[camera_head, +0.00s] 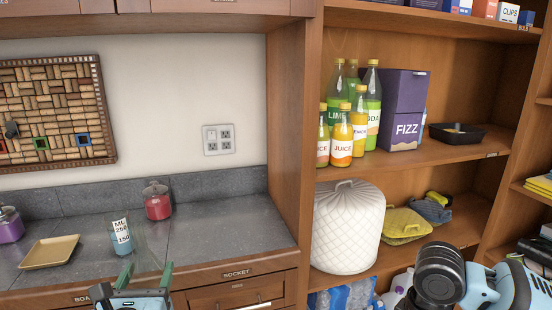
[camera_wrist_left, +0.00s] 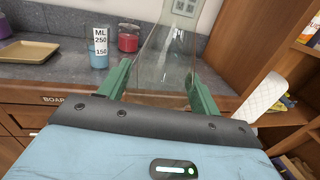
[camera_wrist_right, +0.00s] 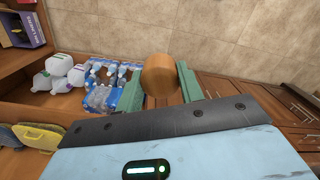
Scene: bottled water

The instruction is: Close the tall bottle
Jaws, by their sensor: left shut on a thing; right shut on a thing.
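A tall clear glass bottle (camera_wrist_left: 166,58) stands between the green fingers of my left gripper (camera_wrist_left: 158,85), which is shut on it. The glass is faint in the head view, above my left gripper (camera_head: 146,277), in front of the counter; its top edge is hard to make out. My right gripper (camera_wrist_right: 160,88) is shut on a round brown stopper (camera_wrist_right: 160,74), seen in the right wrist view. The stopper and right fingers do not show in the head view. Bottle and stopper are apart.
The counter (camera_head: 225,225) holds a measuring beaker (camera_head: 122,236), a tan tray (camera_head: 50,252) and a red jar (camera_head: 158,202). Right of it, shelves hold juice and soda bottles (camera_head: 341,140), a purple box (camera_head: 403,108) and a white quilted cover (camera_head: 347,228). Water bottles (camera_wrist_right: 103,92) sit low.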

